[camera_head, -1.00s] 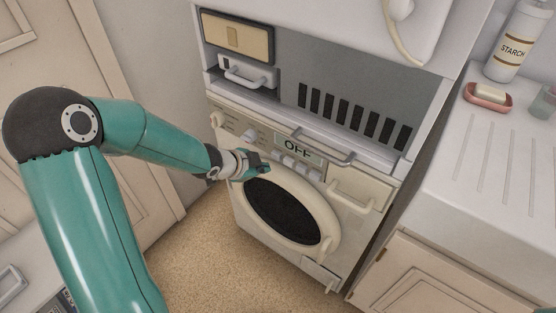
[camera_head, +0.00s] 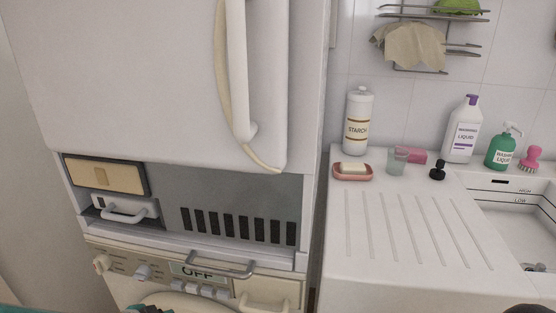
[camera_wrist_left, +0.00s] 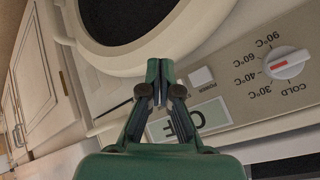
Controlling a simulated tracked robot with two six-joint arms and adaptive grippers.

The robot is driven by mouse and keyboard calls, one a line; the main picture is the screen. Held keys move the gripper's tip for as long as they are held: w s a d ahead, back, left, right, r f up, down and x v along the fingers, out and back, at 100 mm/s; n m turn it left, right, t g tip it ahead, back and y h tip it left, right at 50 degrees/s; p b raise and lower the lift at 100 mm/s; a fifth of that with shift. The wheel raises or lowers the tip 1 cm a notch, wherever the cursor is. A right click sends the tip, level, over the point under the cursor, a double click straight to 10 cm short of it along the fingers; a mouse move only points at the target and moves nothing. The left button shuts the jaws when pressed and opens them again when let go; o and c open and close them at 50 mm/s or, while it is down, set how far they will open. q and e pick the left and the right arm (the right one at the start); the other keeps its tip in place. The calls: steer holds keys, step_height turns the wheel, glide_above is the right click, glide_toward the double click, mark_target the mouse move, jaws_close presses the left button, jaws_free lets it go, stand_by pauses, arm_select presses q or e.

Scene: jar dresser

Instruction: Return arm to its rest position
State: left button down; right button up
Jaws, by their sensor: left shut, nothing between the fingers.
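My left gripper (camera_wrist_left: 160,95) is shut and empty in the left wrist view. It is in front of the washing machine's control panel (camera_wrist_left: 225,95), close to the white power button (camera_wrist_left: 201,76) and the OFF display (camera_wrist_left: 196,118). I cannot tell whether it touches the panel. In the head view only a little of my left arm shows at the bottom left edge. The washing machine (camera_head: 265,291) shows there only by its top part, with the display reading OFF (camera_head: 197,272).
A white cabinet with a tall handle (camera_head: 237,80) stands above the machine. To the right is a draining board (camera_head: 400,240) with a starch bottle (camera_head: 358,122), soap dish (camera_head: 352,172), cup (camera_head: 397,160) and washing liquid bottles (camera_head: 461,132). A sink (camera_head: 520,225) lies at far right.

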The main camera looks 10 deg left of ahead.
arm_select(q)
steer(key=s+d+f+n+g+h, duration=0.1)
steer(key=s+d+f+g+h, duration=0.35)
steer(key=d+f, duration=0.95)
steer(key=s+d+f+n+g+y, duration=0.1)
steer(key=s+d+f+n+g, duration=0.15)
steer(key=s+f+n, duration=0.35)
steer(key=s+d+f+n+g+y, duration=0.1)
steer(key=s+d+f+n, duration=0.15)
steer(key=s, duration=0.45)
step_height(320, 180, up, 13)
steer(key=n+p, duration=0.2)
steer(key=p, duration=1)
steer(key=shift+a, duration=0.15)
steer(key=shift+w+y, duration=0.1)
steer(key=shift+y, duration=0.15)
